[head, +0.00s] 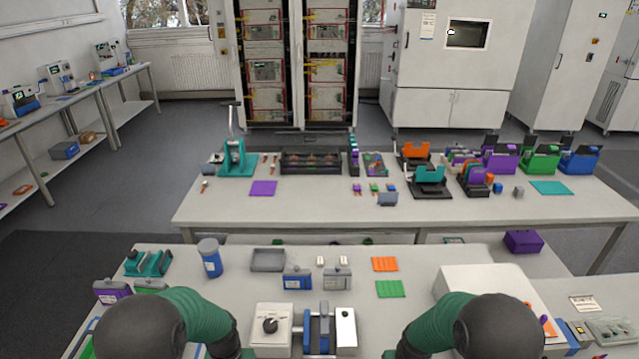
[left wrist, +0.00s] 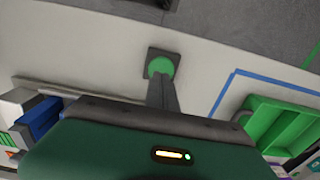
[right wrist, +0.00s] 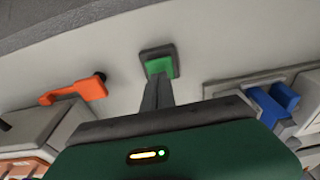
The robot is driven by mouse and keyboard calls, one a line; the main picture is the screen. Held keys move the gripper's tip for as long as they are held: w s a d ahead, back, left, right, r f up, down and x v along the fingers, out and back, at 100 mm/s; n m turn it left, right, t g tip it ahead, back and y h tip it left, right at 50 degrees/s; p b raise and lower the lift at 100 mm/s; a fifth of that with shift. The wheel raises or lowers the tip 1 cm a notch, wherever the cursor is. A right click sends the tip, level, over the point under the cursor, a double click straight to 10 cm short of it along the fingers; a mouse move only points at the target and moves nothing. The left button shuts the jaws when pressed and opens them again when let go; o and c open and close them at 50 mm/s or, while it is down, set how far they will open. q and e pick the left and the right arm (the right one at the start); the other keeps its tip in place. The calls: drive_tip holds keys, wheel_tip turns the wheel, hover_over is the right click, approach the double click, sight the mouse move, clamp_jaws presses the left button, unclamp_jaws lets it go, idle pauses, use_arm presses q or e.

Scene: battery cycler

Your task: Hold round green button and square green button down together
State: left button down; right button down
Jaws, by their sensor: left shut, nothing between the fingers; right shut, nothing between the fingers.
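The round green button (left wrist: 160,66) sits on a dark square base on the pale table in the left wrist view. My left gripper (left wrist: 158,80) is shut and empty, its fingertips at the near side of this button. The square green button (right wrist: 159,66) sits on a dark base in the right wrist view. My right gripper (right wrist: 155,82) is shut and empty, its fingertips at the near side of that button. I cannot tell whether either button is pressed. In the head view both buttons and both fingertips are out of sight; only my green forearms show.
An orange handle (right wrist: 78,92) lies left of the square button, and a blue part (right wrist: 272,105) is at its right. A green tray (left wrist: 280,122) is right of the round button.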

use_arm(q)
drive_tip(key=shift+a, duration=0.25)
use_arm(e)
drive_tip(key=shift+a+f, duration=0.25)
drive_tip(key=shift+f, duration=0.15)
use_arm(q)
drive_tip(key=shift+d, duration=0.15)
use_arm(e)
drive_tip(key=shift+d+f, duration=0.2)
drive_tip(key=shift+f, duration=0.35)
drive_tip(key=shift+s+a, duration=0.1)
idle(1.2)
use_arm(q)
drive_tip(key=shift+f, duration=0.15)
drive_tip(key=shift+f, duration=1.6)
drive_tip(key=shift+s, duration=0.1)
idle(3.5)
